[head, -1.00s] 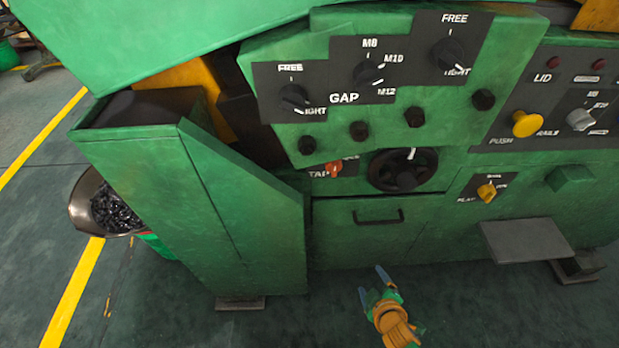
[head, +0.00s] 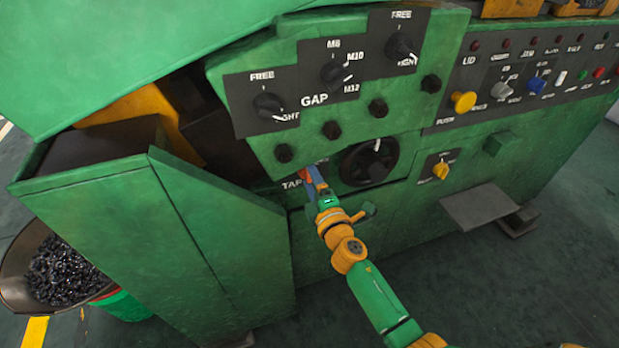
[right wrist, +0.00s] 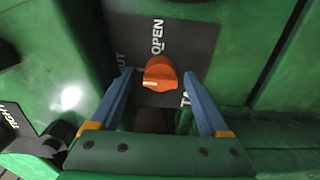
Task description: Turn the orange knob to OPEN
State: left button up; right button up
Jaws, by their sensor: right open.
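The orange knob (right wrist: 160,74) sits on a dark plate (right wrist: 190,40) in the right wrist view, with the word OPEN above it, part of SHUT to the left and part of another label below right. Its pale mark points left, toward the SHUT side. My right gripper (right wrist: 163,82) is open, with one blue finger on each side of the knob and a gap to each. My left gripper is not in view.
A black handwheel (head: 369,163) is just right of my right gripper. Black knobs (head: 283,153) line the green panel above. A green side box (head: 190,220) stands to the left. A yellow knob (head: 440,171) is farther right.

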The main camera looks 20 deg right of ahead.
grip_shut()
jog(key=shift+m, duration=0.4)
jog(key=shift+m+p, duration=1.05)
jog(key=shift+m, duration=7.25)
